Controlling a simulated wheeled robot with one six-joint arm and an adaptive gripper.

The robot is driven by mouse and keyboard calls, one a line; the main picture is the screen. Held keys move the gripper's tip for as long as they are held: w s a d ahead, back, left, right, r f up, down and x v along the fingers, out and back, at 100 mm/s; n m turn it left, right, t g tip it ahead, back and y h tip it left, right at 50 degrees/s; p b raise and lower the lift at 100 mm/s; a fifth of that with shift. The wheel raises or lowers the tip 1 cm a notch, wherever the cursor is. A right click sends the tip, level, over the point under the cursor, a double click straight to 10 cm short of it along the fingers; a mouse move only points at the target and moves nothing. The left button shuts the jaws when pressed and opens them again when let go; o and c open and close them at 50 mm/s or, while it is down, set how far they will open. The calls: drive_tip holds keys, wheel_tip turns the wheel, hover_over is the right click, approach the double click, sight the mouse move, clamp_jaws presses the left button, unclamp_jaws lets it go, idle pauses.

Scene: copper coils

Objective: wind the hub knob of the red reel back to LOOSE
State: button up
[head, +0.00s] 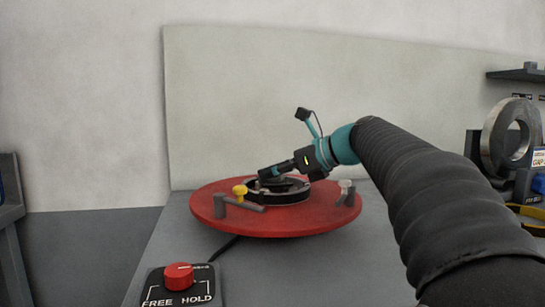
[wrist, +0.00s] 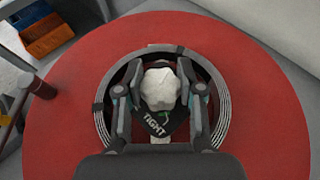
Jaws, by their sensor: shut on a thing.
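The red reel (head: 300,226) lies flat on the grey bench, and its red disc fills much of the wrist view (wrist: 60,110). At its centre, inside a ring of coiled strands (wrist: 222,108), is the pale, lobed hub knob (wrist: 160,88). My gripper (wrist: 161,80) is shut on the knob, with one finger on its left and one on its right. The word TIGHT shows on a dark plate just below the knob; no LOOSE mark shows. In the head view my gripper (head: 274,173) reaches down over the hub from the right and hides the knob.
A FREE/HOLD box with a red knob (head: 178,276) sits front left. A metal ring (head: 510,133) stands at right. A pale panel (head: 300,90) rises behind.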

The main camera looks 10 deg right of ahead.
drive_tip(key=shift+r+n+g+y+p, duration=0.15)
drive_tip(key=shift+n+g+y+p, duration=0.45)
drive_tip(key=shift+n+g+p, duration=0.5)
drive_tip(key=shift+p, duration=0.5)
drive_tip(key=shift+f, duration=0.2)
drive_tip(key=o, duration=1.2)
drive_tip(key=shift+c, duration=0.2)
drive_tip(key=v, duration=1.1)
drive_tip(key=shift+d+f, duration=0.1)
drive_tip(key=shift+d, duration=0.2)
drive_tip(key=shift+s+d, duration=0.15)
drive_tip(key=shift+d, duration=0.1)
